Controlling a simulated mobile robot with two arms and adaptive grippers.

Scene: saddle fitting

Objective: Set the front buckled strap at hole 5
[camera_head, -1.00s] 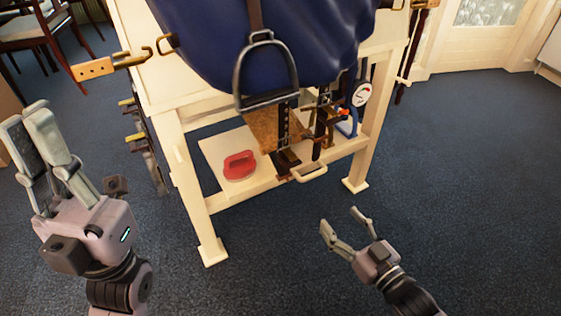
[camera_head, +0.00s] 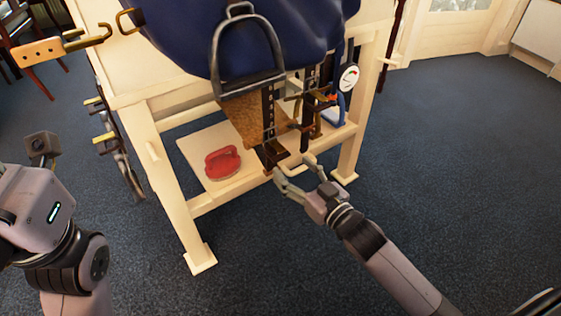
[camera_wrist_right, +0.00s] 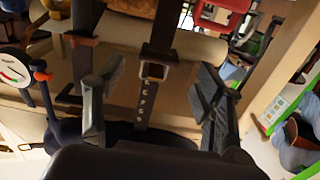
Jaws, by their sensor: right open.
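In the head view, two dark straps with pale hole marks hang below the blue saddle: a left one (camera_head: 267,108) and a right one (camera_head: 309,77). I cannot tell which is the front strap. My right gripper (camera_head: 295,168) is open near their lower ends. In the right wrist view, a dark holed strap (camera_wrist_right: 144,105) with a metal buckle (camera_wrist_right: 158,68) lies between the spread fingers of my right gripper (camera_wrist_right: 155,92), with gaps on both sides. The hole in use is too small to read. My left gripper (camera_head: 28,207) is at the left edge, its fingers unseen.
A metal stirrup (camera_head: 215,62) hangs in front of the saddle (camera_head: 290,30). A red object (camera_head: 222,162) lies on the stand's lower shelf (camera_head: 195,155). A round gauge (camera_head: 348,77) is beside the straps. The stand's legs (camera_head: 190,235) flank this area; the carpet at right is clear.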

